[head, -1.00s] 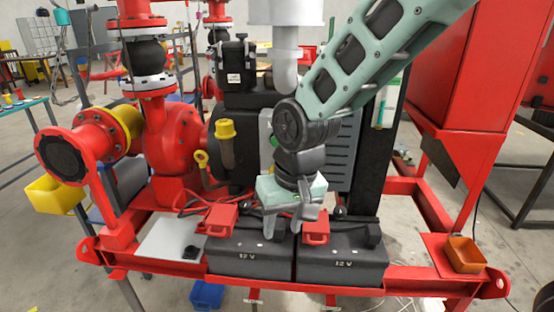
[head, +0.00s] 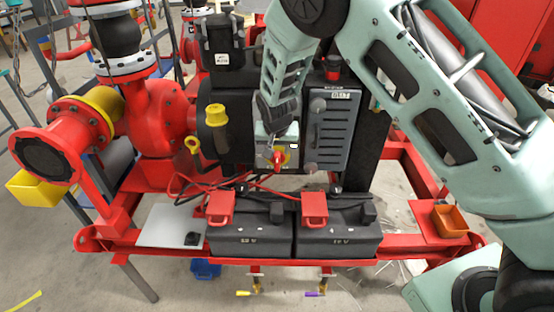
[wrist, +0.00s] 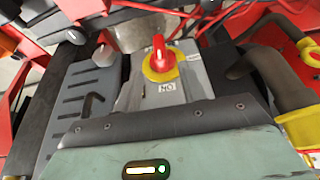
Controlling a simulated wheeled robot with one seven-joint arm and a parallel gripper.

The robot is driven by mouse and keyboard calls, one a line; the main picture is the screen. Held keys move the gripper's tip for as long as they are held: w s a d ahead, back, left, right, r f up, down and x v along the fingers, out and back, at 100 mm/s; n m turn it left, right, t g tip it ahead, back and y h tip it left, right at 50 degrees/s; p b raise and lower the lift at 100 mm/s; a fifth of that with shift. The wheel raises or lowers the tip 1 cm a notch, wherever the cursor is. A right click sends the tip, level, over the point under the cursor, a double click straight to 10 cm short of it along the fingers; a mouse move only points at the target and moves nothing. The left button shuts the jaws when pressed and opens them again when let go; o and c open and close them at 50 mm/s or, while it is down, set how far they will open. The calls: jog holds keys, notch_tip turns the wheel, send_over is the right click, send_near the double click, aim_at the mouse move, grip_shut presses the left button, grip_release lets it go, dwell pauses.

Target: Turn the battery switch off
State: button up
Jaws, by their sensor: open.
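The battery switch has a red handle on a yellow round base and shows in the wrist view (wrist: 160,66), on a grey box with an ON label, seen upside down. The handle's long end stands up in that picture, away from the label. In the head view the switch (head: 279,157) is on the front of the engine block, partly covered by my wrist. My gripper (head: 277,137) is at the switch box, close above the handle. Its jaws are open, and its fingers are hard to make out. I cannot tell whether it touches the handle.
Two black 12 V batteries (head: 250,240) with red terminal covers sit below on the red skid frame. A grey vented panel (head: 332,130) is right of the switch. A yellow-capped filler pipe (head: 216,118) and red cables (head: 190,190) are to the left.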

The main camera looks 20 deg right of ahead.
aim_at(277, 159)
jog(key=p+x, duration=0.2)
jog(key=x, duration=0.8)
jog(key=shift+s+p, duration=0.1)
jog(key=shift+p, duration=0.3)
grip_shut()
